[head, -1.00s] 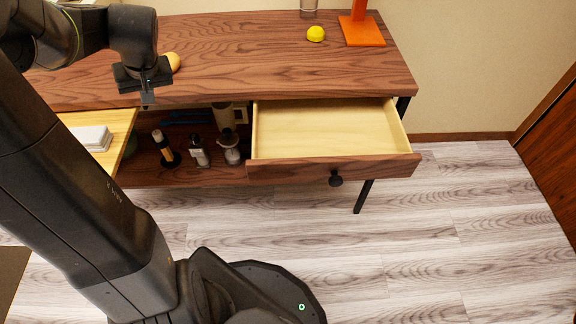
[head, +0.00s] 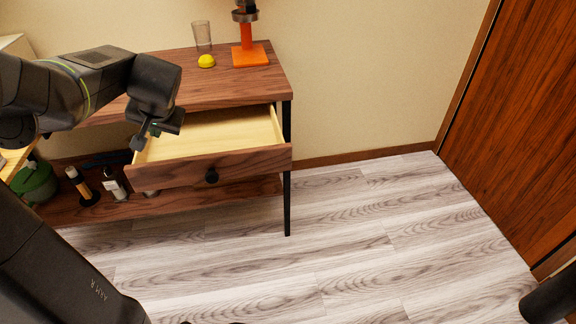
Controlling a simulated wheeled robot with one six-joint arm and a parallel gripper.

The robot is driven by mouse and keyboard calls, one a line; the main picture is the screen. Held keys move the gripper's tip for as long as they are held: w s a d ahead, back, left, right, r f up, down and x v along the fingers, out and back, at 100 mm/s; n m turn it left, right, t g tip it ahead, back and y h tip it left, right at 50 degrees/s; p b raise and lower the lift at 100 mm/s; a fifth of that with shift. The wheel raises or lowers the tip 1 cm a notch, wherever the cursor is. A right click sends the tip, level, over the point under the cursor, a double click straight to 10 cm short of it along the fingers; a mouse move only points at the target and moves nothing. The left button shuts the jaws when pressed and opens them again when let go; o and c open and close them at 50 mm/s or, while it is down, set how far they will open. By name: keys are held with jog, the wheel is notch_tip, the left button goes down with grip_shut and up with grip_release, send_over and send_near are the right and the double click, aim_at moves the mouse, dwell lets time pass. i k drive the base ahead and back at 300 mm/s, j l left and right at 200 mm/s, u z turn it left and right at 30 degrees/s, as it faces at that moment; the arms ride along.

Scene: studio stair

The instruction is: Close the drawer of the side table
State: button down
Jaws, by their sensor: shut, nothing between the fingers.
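The wooden side table (head: 220,88) stands against the wall in the left half of the head view. Its drawer (head: 240,163) is pulled out, and the pale inside, as far as it shows, is empty. A round black knob (head: 212,177) sits on the drawer front. My gripper (head: 142,141) is shut and empty. In the picture it overlaps the drawer's left front corner; I cannot tell whether it touches it. My arm hides part of the table top and the drawer's left side.
On the table top are a glass (head: 202,36), a yellow ball-like item (head: 206,61) and an orange stand (head: 250,54). The lower shelf holds a bottle (head: 114,185) and a green container (head: 36,182). A brown door (head: 520,130) is at right. The floor between is clear.

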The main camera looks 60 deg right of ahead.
aim_at(211, 146)
jog(key=z, duration=1.65)
jog(key=i+j+z, duration=0.15)
jog(key=j+z, duration=0.2)
jog(key=j, duration=0.5)
jog(key=j+z, duration=0.35)
jog(key=j, duration=0.5)
jog(key=i+j, duration=0.05)
